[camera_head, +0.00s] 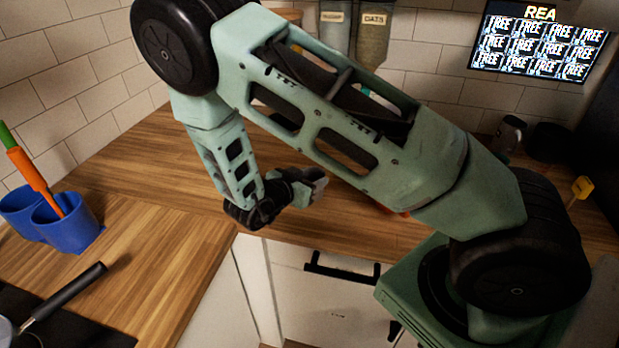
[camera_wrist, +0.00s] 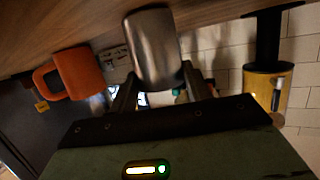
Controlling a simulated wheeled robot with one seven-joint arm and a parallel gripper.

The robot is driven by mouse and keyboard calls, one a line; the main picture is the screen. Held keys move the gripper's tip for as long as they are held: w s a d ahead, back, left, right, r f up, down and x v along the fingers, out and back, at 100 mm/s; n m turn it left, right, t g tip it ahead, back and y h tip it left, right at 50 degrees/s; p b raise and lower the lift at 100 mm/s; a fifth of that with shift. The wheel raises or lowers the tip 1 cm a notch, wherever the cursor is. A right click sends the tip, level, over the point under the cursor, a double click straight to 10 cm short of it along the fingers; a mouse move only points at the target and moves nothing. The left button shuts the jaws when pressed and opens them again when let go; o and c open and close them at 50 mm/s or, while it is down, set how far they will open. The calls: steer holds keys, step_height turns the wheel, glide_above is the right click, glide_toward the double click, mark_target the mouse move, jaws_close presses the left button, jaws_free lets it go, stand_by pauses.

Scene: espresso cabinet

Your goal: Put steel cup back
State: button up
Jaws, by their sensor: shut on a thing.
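The steel cup (camera_wrist: 153,48) is a plain grey metal cylinder in the upper middle of the wrist view. My gripper (camera_wrist: 160,88) is shut on it, with one finger at each side of its near end. In the head view my gripper (camera_head: 305,188) hangs over the front part of the wooden counter, left of centre. A small grey piece at its tip there may be the cup; it is too small to be sure. Whether the cup touches the counter cannot be told.
An orange mug (camera_wrist: 78,75) stands beside the cup in the wrist view. Blue containers (camera_head: 72,222) and a pan handle (camera_head: 68,290) are at left. The wooden counter (camera_head: 150,160) left of my arm is clear. My arm hides the middle.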

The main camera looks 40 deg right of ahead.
steer(key=shift+f, duration=0.2)
steer(key=o, duration=1.1)
steer(key=shift+r, duration=0.1)
